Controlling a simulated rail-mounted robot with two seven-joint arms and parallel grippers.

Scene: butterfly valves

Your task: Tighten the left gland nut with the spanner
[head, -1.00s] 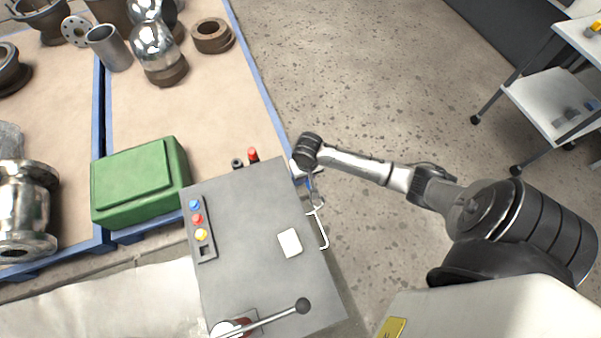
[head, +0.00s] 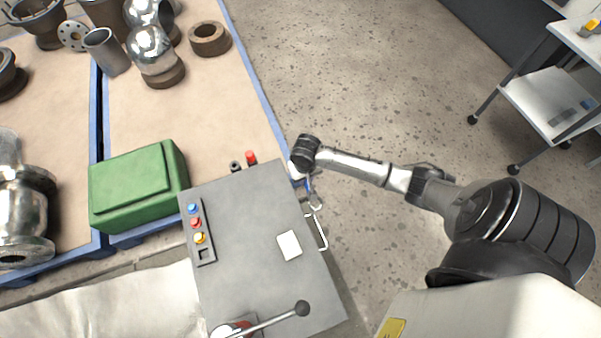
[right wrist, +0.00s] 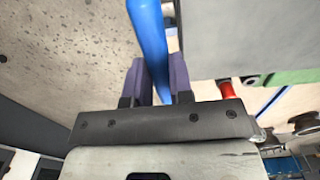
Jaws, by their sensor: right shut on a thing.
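My right gripper (right wrist: 159,68) is shut on the blue handle of the spanner (right wrist: 149,30), which runs up between its two purple finger pads. In the head view my right gripper (head: 298,172) is partly hidden under my wrist. The spanner's blue handle and metal open end (head: 316,203) hang beside the right edge of the grey control cabinet, near its white handle. I cannot make out the left gland nut in either view. My left gripper is not in view.
The grey cabinet (head: 260,215) carries coloured buttons, a white plate and a black-knobbed lever (head: 275,317). A green box (head: 138,185) and metal valve parts (head: 152,50) stand on the blue-edged bench. A white cart (head: 545,100) stands at right. The floor between is clear.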

